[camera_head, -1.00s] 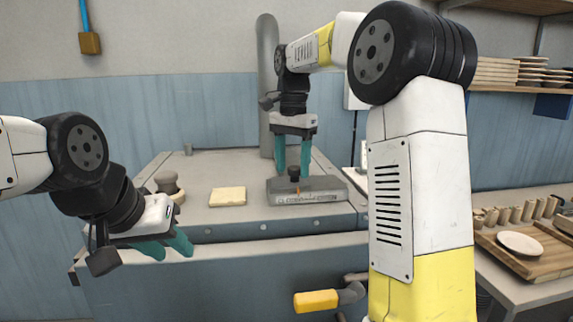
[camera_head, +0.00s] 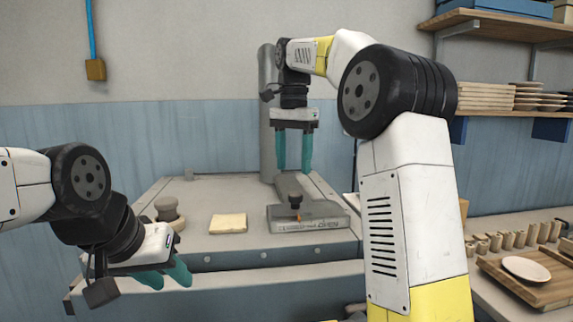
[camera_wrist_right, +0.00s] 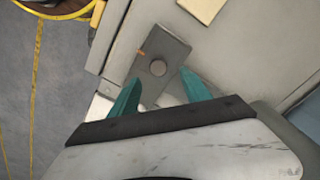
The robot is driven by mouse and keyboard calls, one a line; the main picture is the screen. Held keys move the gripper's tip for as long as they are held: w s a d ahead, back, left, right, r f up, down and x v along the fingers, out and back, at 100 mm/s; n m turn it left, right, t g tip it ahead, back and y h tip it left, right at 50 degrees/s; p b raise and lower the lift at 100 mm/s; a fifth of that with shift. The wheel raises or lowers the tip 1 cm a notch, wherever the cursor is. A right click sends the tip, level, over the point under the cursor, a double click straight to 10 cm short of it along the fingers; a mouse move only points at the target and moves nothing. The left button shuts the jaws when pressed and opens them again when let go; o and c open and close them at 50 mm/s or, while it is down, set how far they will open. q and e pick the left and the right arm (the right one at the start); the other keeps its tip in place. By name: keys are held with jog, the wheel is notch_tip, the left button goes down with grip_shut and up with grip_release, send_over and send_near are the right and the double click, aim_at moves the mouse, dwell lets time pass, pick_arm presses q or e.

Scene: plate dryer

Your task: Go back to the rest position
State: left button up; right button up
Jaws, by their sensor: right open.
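My right gripper (camera_head: 293,168) hangs with its teal fingers pointing down, open and empty, above the grey block with an orange-marked knob (camera_head: 295,201) on the machine top. In the right wrist view, the fingers (camera_wrist_right: 160,92) are spread, with the grey block (camera_wrist_right: 148,62) and its round knob seen between and beyond them. A gap shows between fingertips and knob in the head view. My left gripper (camera_head: 167,278) is at the lower left, in front of the machine's front edge. Its teal fingers are apart and hold nothing visible.
The grey machine top (camera_head: 225,188) carries a cream pad (camera_head: 228,223) and a round brown knob (camera_head: 168,211). A vertical grey pipe (camera_head: 267,110) stands behind.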

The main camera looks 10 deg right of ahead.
jog(key=shift+s, duration=0.1)
jog(key=s+d+f+n+t, duration=0.1)
jog(key=s+f+n+t, duration=0.1)
jog(key=s, duration=0.6)
jog(key=s+d+f+n+t+y, duration=0.1)
jog(key=s+d+f+n+t, duration=0.1)
jog(key=s+f+n, duration=0.2)
jog(key=s+d+f+n+t+y, duration=0.1)
jog(key=s+f+n+t, duration=0.1)
jog(key=s+f, duration=0.5)
jog(key=s+n, duration=0.1)
jog(key=s, duration=0.4)
jog(key=shift+d+f, duration=0.15)
jog(key=shift+f, duration=0.1)
jog(key=shift+d, duration=0.1)
dwell(0.3)
